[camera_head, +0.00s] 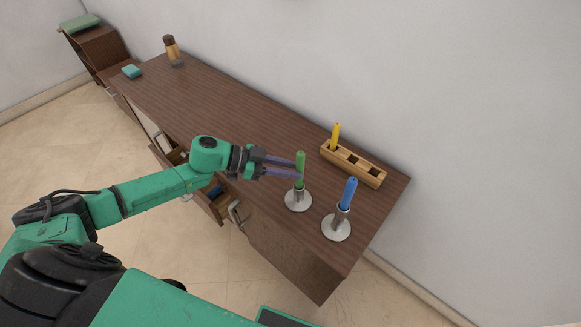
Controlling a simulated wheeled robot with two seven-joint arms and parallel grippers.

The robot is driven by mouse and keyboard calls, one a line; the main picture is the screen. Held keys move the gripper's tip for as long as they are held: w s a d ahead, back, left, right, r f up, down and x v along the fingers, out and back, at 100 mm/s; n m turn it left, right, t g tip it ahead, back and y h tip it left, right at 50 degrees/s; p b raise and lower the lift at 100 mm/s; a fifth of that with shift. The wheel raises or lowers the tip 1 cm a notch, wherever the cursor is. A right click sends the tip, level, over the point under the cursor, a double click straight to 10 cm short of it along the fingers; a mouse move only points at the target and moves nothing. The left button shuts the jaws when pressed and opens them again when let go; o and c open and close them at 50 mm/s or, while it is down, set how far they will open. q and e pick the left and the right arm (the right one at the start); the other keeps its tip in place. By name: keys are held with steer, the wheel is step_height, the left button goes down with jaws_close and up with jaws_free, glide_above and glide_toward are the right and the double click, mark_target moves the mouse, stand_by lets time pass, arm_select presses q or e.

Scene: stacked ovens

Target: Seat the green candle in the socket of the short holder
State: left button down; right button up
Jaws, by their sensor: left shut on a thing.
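The green candle (300,160) stands upright between the fingertips of my left gripper (297,168), which is shut on it. The candle is directly over the short holder (298,201), a silver holder with a round base on the desk. The candle's lower end meets the holder's top in the picture. I cannot tell whether it is inside the socket or just above it, as the fingers partly cover this area. My right gripper is not in view.
A taller silver holder (336,228) with a blue candle (349,191) stands close by at the right. Behind is a wooden block (367,173) with a yellow candle (336,133). An open drawer (213,204) juts from the desk front (290,262). The desk's left half is mostly clear.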

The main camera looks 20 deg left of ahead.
arm_select(q)
steer(key=shift+f+b, duration=0.75)
steer(key=shift+f, duration=0.6)
steer(key=c, duration=0.6)
jaws_free()
steer(key=shift+c, duration=0.2)
steer(key=shift+a, duration=0.1)
steer(key=p+v, duration=0.1)
steer(key=v, duration=1.3)
steer(key=shift+s, duration=0.15)
steer(key=shift+a+r, duration=0.1)
